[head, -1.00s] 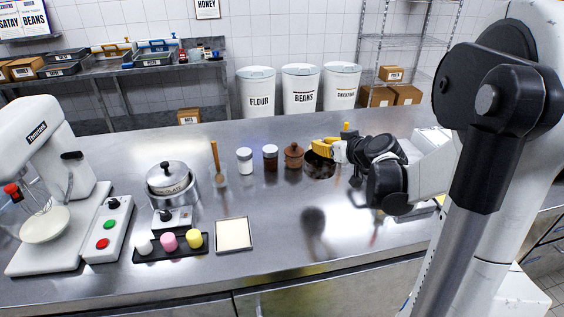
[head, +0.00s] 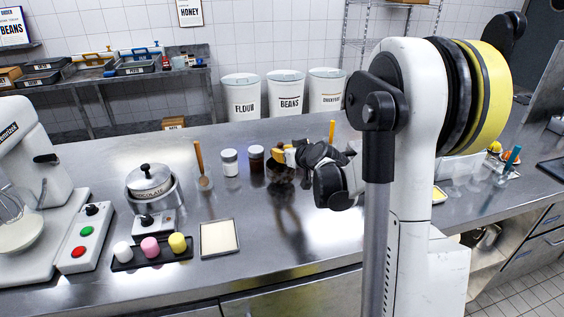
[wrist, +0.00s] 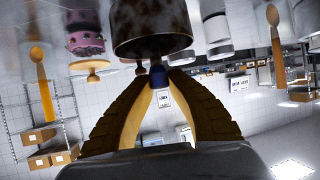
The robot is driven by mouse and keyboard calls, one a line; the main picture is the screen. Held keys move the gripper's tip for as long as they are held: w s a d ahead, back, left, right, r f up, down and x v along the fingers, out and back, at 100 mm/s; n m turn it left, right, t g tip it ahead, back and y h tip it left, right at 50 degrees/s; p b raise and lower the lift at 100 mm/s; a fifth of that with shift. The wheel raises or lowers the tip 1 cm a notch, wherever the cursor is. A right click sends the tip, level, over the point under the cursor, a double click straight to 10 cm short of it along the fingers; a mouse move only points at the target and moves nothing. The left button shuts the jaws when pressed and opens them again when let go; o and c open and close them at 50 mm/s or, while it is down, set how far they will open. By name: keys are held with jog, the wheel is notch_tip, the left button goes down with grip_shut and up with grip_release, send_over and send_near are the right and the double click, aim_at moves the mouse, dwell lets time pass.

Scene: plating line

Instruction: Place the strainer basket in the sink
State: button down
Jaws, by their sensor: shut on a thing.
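My gripper (head: 283,155) is over the back middle of the steel counter. In the wrist view, its yellow-brown fingers close on a small dark blue knob (wrist: 158,76). The knob joins a dark brown, round, cylindrical body (wrist: 150,28), which I take to be the strainer basket. In the head view that dark body (head: 280,175) shows just below the fingers, partly hidden; I cannot tell whether it touches the counter. The brown lidded pot is largely hidden behind the gripper. I cannot make out a sink.
A white-lidded jar (head: 229,162) and a dark jar (head: 256,165) stand just left of my gripper. A wooden spoon (head: 202,165), a chocolate pot (head: 149,180) and a white square tray (head: 219,238) are further left. A yellow upright thing (head: 332,131) stands behind. The front middle counter is clear.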

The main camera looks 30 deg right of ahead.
notch_tip(320, 180, down, 3)
jog(key=shift+r+b, duration=0.1)
jog(key=shift+b, duration=0.4)
jog(key=shift+r, duration=0.15)
jog(key=c, duration=1.6)
grip_release()
jog(key=shift+f, duration=0.2)
jog(key=shift+c, duration=0.2)
jog(key=shift+o, duration=1.4)
jog(key=shift+r, duration=0.1)
